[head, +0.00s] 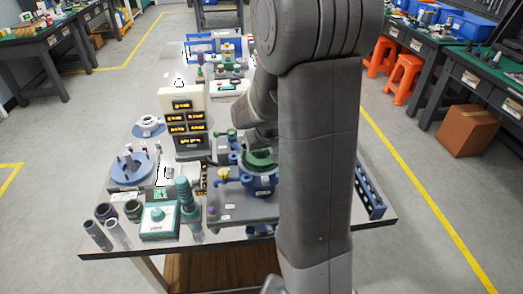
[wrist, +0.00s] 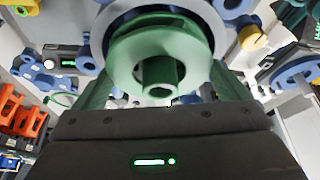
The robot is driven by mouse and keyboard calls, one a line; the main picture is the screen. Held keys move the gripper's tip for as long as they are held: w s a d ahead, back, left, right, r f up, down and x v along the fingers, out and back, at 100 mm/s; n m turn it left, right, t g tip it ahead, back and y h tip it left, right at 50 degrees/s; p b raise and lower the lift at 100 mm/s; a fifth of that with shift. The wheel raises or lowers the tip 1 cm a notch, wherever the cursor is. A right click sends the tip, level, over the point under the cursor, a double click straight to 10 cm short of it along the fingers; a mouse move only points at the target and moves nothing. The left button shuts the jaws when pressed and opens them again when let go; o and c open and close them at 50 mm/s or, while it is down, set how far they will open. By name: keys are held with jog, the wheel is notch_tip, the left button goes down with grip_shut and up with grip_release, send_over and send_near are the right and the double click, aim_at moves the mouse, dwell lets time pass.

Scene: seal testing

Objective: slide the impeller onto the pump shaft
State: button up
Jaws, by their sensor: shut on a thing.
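The green impeller (wrist: 160,50) fills the upper middle of the wrist view, with its round hub towards the camera. My gripper (wrist: 162,84) is shut on it, with green fingers on either side. In the head view the green impeller (head: 258,158) shows over the blue pump housing (head: 262,182), partly hidden by my arm. In the wrist view a pale ring of the housing (wrist: 226,38) lies behind the impeller. The pump shaft is hidden, so I cannot tell whether the impeller is around it or above it.
A blue round fixture with upright pins (head: 130,170) stands at the left of the table. A teal-topped box (head: 159,221) and several cylinders stand at the front left. A cream display panel (head: 184,120) stands behind. A blue perforated rail (head: 369,190) lies at the right edge.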

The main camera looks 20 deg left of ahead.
jog(key=shift+f, duration=0.1)
jog(key=shift+f+b, duration=0.5)
jog(key=shift+b, duration=0.1)
jog(key=o, duration=0.9)
jog(key=shift+r, duration=0.1)
notch_tip(320, 180, up, 5)
jog(key=p, duration=0.3)
jog(key=shift+d, duration=0.1)
dwell(0.4)
